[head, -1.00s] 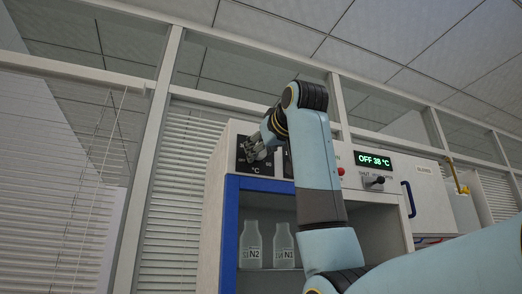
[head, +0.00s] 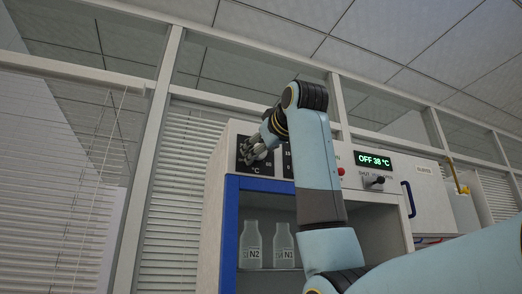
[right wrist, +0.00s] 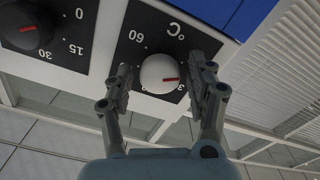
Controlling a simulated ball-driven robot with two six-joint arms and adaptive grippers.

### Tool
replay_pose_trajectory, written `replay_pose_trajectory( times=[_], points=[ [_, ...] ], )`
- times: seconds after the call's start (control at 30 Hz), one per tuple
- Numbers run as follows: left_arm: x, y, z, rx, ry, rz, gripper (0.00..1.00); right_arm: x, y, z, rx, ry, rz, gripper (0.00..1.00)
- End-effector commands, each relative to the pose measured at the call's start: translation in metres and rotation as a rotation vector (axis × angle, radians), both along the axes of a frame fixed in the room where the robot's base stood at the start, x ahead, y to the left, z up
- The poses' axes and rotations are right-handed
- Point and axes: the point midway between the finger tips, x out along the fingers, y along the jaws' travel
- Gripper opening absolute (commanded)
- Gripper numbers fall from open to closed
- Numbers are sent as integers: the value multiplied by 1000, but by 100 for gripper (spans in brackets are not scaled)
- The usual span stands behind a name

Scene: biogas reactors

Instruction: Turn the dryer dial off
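The dryer dial (right wrist: 160,73) is a white round knob with a red mark, on a black panel lettered °C and 60. In the right wrist view its mark points right, toward numbers partly covered by a finger. My right gripper (right wrist: 160,90) is open, one finger on each side of the dial, with a visible gap on both sides. In the head view my right gripper (head: 255,151) is at the black °C panel (head: 244,166) and covers much of it. The green display (head: 374,161) reads OFF 38 °C. My left gripper is not in view.
A second black dial (right wrist: 27,27), marked 0, 15 and 30, sits beside the white one. Below the panel is a blue-framed cabinet (head: 231,225) with bottles N2 (head: 253,250) and N1 (head: 284,251). A red button (head: 340,171) and a black knob (head: 376,181) are further right.

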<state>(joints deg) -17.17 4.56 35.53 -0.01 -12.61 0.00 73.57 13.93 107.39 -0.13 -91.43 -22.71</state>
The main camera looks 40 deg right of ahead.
Motion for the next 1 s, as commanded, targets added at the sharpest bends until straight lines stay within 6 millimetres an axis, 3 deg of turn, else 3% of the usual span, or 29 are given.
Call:
replay_pose_trajectory(
  times=[0.37,0.8,1.0],
  points=[
    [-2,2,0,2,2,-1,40,-5,1,0,1,0,0,62],
    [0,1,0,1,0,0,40,-91,22,0,0,-4,2,62],
    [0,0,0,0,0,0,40,-113,27,0,0,-2,1,62]
  ],
)
